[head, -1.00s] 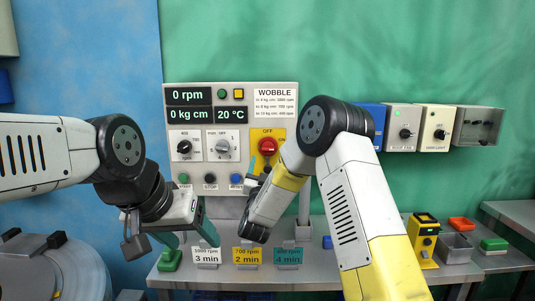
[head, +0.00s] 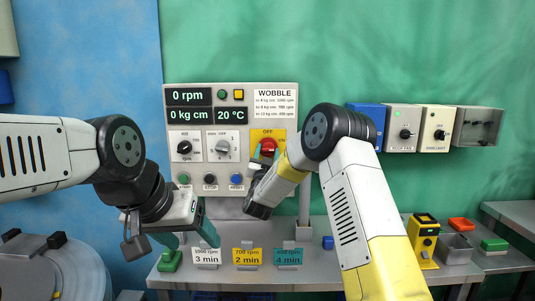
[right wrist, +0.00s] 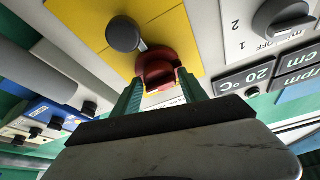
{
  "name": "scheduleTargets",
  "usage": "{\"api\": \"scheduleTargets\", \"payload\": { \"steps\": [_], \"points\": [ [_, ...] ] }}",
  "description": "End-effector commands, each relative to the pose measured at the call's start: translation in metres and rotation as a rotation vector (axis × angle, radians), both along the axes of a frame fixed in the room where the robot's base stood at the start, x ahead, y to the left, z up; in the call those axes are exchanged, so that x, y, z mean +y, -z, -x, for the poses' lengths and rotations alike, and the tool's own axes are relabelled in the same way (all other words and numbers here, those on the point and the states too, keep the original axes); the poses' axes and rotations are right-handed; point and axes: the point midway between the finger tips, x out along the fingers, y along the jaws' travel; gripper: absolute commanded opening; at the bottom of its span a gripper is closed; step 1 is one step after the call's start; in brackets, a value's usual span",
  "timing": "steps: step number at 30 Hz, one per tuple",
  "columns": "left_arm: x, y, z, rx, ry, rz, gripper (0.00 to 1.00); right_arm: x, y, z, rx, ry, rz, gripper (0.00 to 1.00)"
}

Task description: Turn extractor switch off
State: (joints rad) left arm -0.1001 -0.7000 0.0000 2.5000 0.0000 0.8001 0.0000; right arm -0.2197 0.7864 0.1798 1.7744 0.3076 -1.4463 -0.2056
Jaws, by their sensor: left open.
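A red rotary knob (head: 268,146) sits on a yellow plate marked OFF on the grey control panel. My right gripper (head: 266,158) is at this knob. In the right wrist view the two green fingers (right wrist: 158,84) stand apart, one on each side of the red knob (right wrist: 157,66); whether they touch it is unclear. My left gripper (head: 182,240) is open and empty, low in front of the panel. Grey (head: 403,133) and cream (head: 436,134) switch boxes with black knobs hang on the wall to the right; I cannot read an extractor label.
Two more dials sit left of the yellow plate, with several push buttons below. A shelf holds white (head: 206,255), yellow (head: 248,256) and teal (head: 288,256) cards. A yellow device (head: 424,243) and small trays stand at right. A drum (head: 55,270) is lower left.

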Motion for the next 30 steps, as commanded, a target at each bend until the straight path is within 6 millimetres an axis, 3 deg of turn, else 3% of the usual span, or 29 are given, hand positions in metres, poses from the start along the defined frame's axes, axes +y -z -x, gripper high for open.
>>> {"api": "scheduleTargets", "payload": {
  "steps": [1, 6, 7, 20, 30],
  "points": [
    [0.0, 0.0, 0.0, 0.0, 0.0, 0.0, 0.67, 0.0001, -0.0001, 0.0001, 0.0, 0.0, 0.0, 0.38],
    [0.0, 0.0, 0.0, 0.0, 0.0, 0.0, 0.67, 0.0001, -0.0002, 0.0002, 0.0, 0.0, 0.0, 0.05],
    [0.0, 0.0, 0.0, 0.0, 0.0, 0.0, 0.67, 0.0001, -0.0002, 0.0002, 0.0, 0.0, 0.0, 0.02],
    [0.0, 0.0, 0.0, 0.0, 0.0, 0.0, 0.67, -0.0007, -0.0001, 0.0003, 0.0, 0.0, 0.107, 0.02],
    [0.0, 0.0, 0.0, 0.0, 0.0, 0.0, 0.67, -0.0029, -0.0004, 0.0005, -0.001, 0.001, 0.396, 0.02]
  ]
}}
